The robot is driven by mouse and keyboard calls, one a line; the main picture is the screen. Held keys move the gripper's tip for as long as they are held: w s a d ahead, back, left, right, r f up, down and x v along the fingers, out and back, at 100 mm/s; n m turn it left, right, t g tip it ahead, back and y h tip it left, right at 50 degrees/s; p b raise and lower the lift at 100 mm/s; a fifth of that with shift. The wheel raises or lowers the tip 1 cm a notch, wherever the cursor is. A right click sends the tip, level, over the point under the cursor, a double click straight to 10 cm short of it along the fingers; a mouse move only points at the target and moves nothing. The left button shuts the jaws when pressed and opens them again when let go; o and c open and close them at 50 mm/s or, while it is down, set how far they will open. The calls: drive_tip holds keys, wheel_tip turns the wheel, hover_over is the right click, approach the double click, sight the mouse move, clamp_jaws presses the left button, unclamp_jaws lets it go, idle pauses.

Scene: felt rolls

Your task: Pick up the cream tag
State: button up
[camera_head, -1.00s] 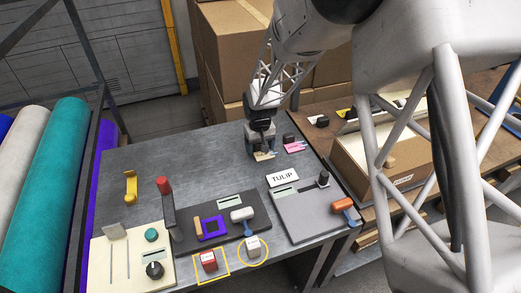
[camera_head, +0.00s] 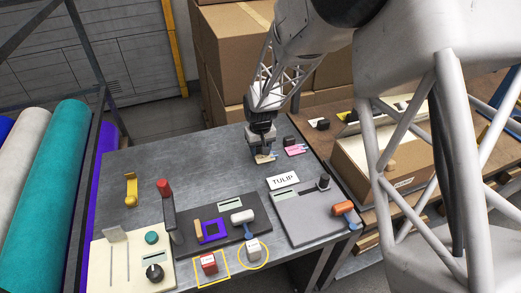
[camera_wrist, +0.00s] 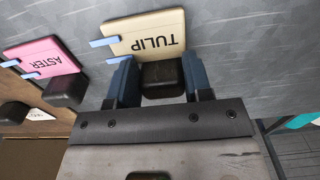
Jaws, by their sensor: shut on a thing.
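The cream tag (camera_wrist: 143,33) reads TULIP and has blue prongs on its left edge and a dark block-shaped grip (camera_wrist: 162,76) at its near edge. In the head view the tag (camera_head: 265,159) shows as a small cream patch under my gripper (camera_head: 261,149), near the back right of the grey table. In the wrist view my gripper (camera_wrist: 162,86) has its two blue-grey fingers on either side of the dark block, shut on it. I cannot tell whether the tag touches the table.
A pink tag (camera_wrist: 44,58) reading ASTER, with its own dark block, lies close beside on the left in the wrist view. A white TULIP card (camera_head: 283,179) and a grey device (camera_head: 305,213) stand nearer the front. The table's left back is clear.

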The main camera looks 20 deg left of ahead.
sight(260, 147)
drive_tip(key=shift+r, duration=0.85)
wheel_tip(260, 147, up, 2)
drive_tip(key=shift+r, duration=0.1)
drive_tip(key=s+d, duration=0.3)
drive_tip(key=s, duration=0.1)
drive_tip(key=s+d, duration=0.3)
drive_tip(key=s, duration=0.1)
drive_tip(key=s+d+r, duration=0.1)
drive_tip(key=s+d, duration=0.3)
drive_tip(key=shift+s+d, duration=0.1)
drive_tip(key=shift+s, duration=0.1)
drive_tip(key=shift+d+r, duration=0.1)
drive_tip(key=shift+s+d+r, duration=0.2)
drive_tip(key=shift+s+d, duration=0.1)
drive_tip(key=shift+d, duration=0.2)
drive_tip(key=s+d+r, duration=0.3)
drive_tip(key=s+d, duration=0.3)
drive_tip(key=d, duration=0.4)
drive_tip(key=shift+s+d+r, duration=0.2)
drive_tip(key=shift+s+d, duration=0.1)
drive_tip(key=shift+s, duration=0.1)
